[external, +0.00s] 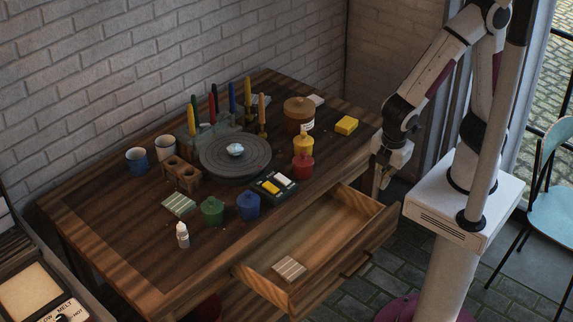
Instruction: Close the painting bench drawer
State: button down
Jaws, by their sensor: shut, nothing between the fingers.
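The wooden painting bench (108,236) stands against the brick wall. Its drawer (336,208) is pulled out toward the lower right, with its inside showing. A small striped tile-like piece (289,269) lies in the drawer near its left end. The drawer's front panel (345,264) carries a dark handle (357,263). My gripper (381,186) points down beside the bench's right end, close to the drawer's far right corner. It is shut and empty. I cannot tell from this view whether it touches the drawer.
A light blue chair (546,195) stands at the right.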

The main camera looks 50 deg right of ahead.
jog(key=s+a+f+n+t+y, duration=0.1)
jog(key=s+a+f+n, duration=0.3)
jog(key=a+f+n, duration=0.2)
jog(key=s+a+f+n+t, duration=0.1)
jog(key=s+a+f+n, duration=0.3)
jog(key=a+f+n, duration=0.3)
jog(key=a+n, duration=0.2)
jog(key=n, duration=0.3)
jog(key=shift+s+a+t+y, duration=0.3)
jog(key=shift+a+y, duration=0.05)
jog(key=shift+y, duration=0.05)
jog(key=shift+f, duration=0.15)
send_over(339, 279)
jog(key=s, duration=0.2)
notch_tip(339, 279, down, 9)
jog(key=shift+s, duration=0.2)
jog(key=shift+w, duration=0.1)
dwell(0.5)
